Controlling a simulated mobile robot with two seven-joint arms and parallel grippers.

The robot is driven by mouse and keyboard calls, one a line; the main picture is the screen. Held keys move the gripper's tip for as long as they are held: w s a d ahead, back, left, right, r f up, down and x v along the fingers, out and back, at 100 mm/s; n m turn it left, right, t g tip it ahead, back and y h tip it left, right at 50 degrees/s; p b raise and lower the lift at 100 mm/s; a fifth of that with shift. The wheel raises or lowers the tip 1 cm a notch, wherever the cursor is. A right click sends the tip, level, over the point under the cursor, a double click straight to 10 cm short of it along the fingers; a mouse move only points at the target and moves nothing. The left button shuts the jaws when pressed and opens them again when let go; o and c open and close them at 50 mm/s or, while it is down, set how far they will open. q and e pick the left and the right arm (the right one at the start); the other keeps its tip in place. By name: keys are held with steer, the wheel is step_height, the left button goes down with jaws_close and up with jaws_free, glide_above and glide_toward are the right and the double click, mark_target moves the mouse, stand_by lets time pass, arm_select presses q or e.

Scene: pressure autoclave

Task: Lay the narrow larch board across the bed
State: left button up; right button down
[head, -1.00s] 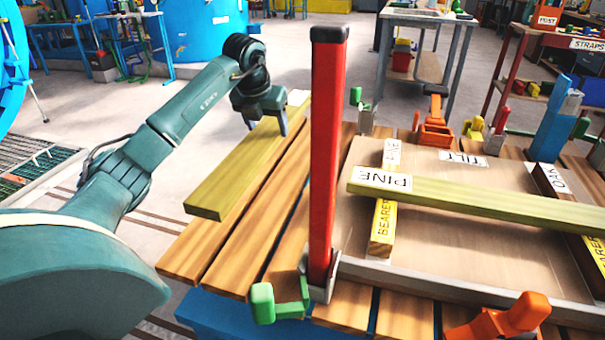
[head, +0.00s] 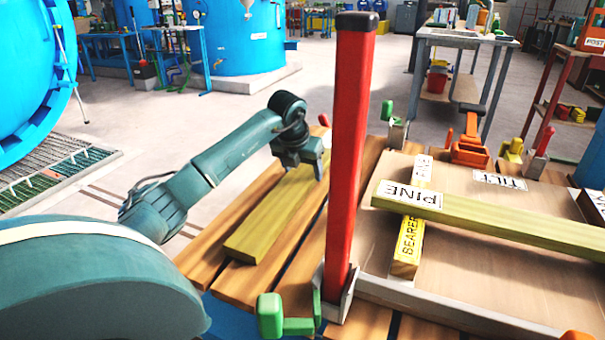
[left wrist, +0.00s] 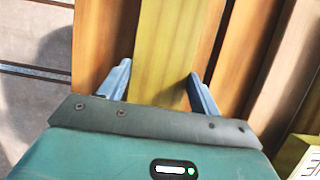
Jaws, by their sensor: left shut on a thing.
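My left gripper (head: 302,172) is shut on a narrow yellow-green board (head: 268,222), left of a red upright post. I cannot read a label on this board. In the left wrist view, the fingers (left wrist: 158,85) sit on either side of the board (left wrist: 158,50). It is over the brown slats, and I cannot tell whether it touches them. The bed (head: 480,268) is a pale panel right of the post. A similar board labelled PINE (head: 500,217) lies across it on a yellow bearer (head: 408,245). My right gripper is not in view.
The red post (head: 348,150) stands between the held board and the bed. A green clamp (head: 270,315) is at the post's foot. An orange clamp (head: 470,148) and a yellow clamp (head: 511,151) line the far edge. The bed's near part is clear.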

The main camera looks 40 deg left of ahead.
arm_select(q)
steer(key=shift+f, duration=0.15)
steer(key=o, duration=1.4)
steer(key=shift+f, duration=0.1)
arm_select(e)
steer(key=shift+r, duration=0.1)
arm_select(q)
steer(key=shift+s+r, duration=0.1)
steer(key=shift+r, duration=0.35)
steer(key=p+v, duration=0.3)
steer(key=v, duration=0.8)
steer(key=shift+r, duration=0.15)
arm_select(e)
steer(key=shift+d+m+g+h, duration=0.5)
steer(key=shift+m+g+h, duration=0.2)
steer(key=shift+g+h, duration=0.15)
